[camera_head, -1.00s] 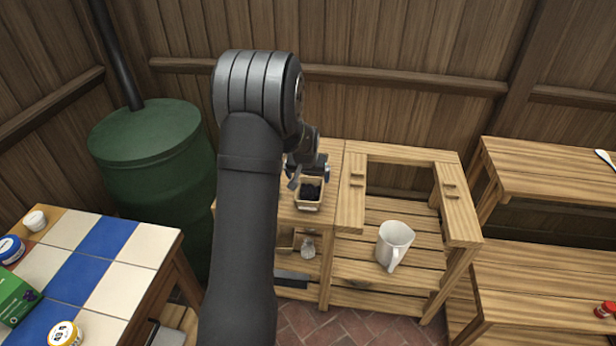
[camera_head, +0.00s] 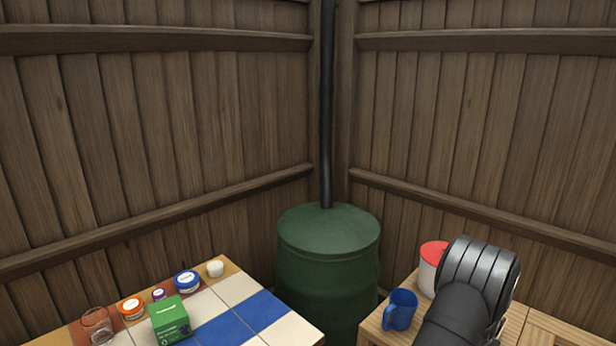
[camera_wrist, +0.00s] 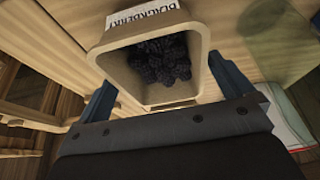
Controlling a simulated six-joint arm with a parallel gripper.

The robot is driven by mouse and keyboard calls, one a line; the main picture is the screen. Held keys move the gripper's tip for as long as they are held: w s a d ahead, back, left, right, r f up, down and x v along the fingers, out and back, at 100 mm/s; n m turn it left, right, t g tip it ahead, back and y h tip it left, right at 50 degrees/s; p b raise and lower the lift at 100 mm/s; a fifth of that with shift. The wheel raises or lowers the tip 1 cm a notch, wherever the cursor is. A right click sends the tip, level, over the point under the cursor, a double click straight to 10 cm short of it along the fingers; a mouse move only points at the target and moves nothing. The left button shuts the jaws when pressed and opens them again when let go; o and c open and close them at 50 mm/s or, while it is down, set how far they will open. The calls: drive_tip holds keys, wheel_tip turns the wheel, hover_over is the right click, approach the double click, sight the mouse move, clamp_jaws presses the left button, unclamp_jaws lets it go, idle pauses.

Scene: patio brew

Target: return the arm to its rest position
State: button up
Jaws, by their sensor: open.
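In the wrist view my gripper (camera_wrist: 165,95) is open. Its two blue-grey fingers stand apart on either side of the near end of a tan box (camera_wrist: 115,72) of blackberries (camera_wrist: 160,60). The box has a white label (camera_wrist: 150,12) reading "BLACKBERRY" on its far rim. Whether the fingers touch the box I cannot tell. In the head view only my dark arm shows, at the lower right; the gripper and the box are out of that view.
In the head view a blue mug (camera_head: 400,309) and a red-lidded white container (camera_head: 431,268) stand beside my arm. A green barrel (camera_head: 328,265) fills the corner. A tiled table (camera_head: 240,290) at left holds a green box (camera_head: 169,321) and several jars.

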drive_tip(key=shift+w+d+r, duration=0.15)
drive_tip(key=shift+r, duration=0.65)
drive_tip(key=shift+f, duration=0.1)
